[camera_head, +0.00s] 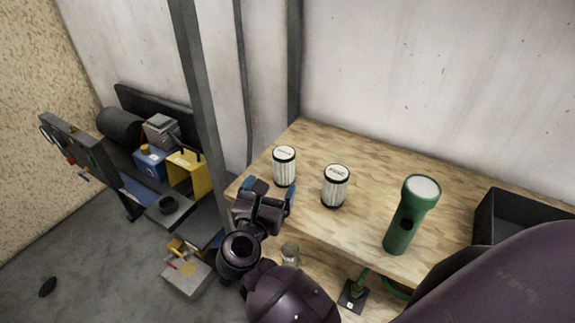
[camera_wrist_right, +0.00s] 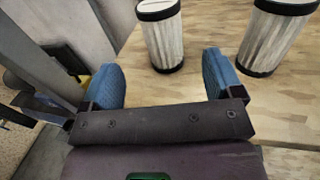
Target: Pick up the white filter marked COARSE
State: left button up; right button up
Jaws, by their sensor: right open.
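Two white pleated filters with black end rims stand upright on the wooden bench. The left filter (camera_head: 284,167) is near the bench's left corner, and the right filter (camera_head: 335,187) stands a little to its right. Each has a small dark marking on its top, too small to read, so I cannot tell which says COARSE. My right gripper (camera_head: 274,193) is open and empty at the bench's edge, just in front of the left filter. In the right wrist view the left filter (camera_wrist_right: 163,40) stands beyond the gap between the blue fingers (camera_wrist_right: 162,78); the right filter (camera_wrist_right: 272,40) is outside them.
A green flashlight (camera_head: 410,216) stands upright on the bench (camera_head: 375,163) to the right, with a black bin (camera_head: 500,215) beyond it. A wall runs along the back. At left are a yellow holder (camera_head: 187,174) and a blue box (camera_head: 150,164).

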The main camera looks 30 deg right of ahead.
aim_at(280, 167)
jog(key=x, duration=0.3)
jog(key=shift+w+d, duration=0.15)
jog(key=shift+w, duration=0.1)
jog(key=w+d+p, duration=0.1)
jog(key=w+d+r+p, duration=0.1)
jog(key=w+d, duration=0.1)
jog(key=shift+d, duration=0.3)
jog(key=shift+w+d, duration=0.2)
